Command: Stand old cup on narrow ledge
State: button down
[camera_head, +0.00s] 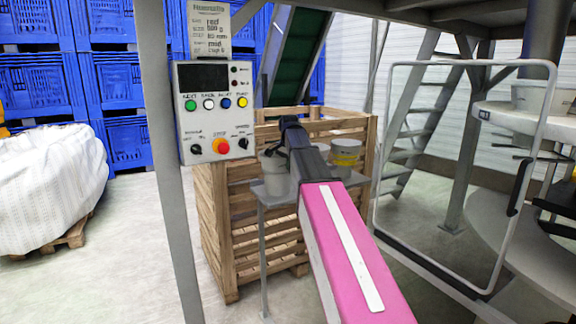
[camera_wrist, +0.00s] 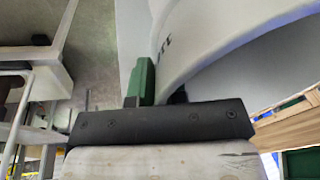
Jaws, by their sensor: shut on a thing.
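A whitish-grey cup (camera_head: 275,172) shows just left of my arm in the head view, over the narrow grey ledge (camera_head: 272,198); my arm hides part of it. I cannot tell whether its base touches the ledge. In the wrist view the pale cup (camera_wrist: 215,35) fills the upper right, with its curved rim and dark lettering close to the jaws. My gripper (camera_wrist: 160,88) is shut on the cup, with one green finger pad beside its wall. The other finger is mostly hidden. In the head view my gripper is mostly hidden behind my arm.
A slatted wooden crate (camera_head: 235,245) is behind the ledge. A control box (camera_head: 215,112) is at left, and a clear framed panel (camera_head: 450,180) at right.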

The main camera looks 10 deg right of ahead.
jog(key=c, duration=1.2)
grip_release()
jog(key=shift+o, duration=0.2)
jog(key=v, duration=1.2)
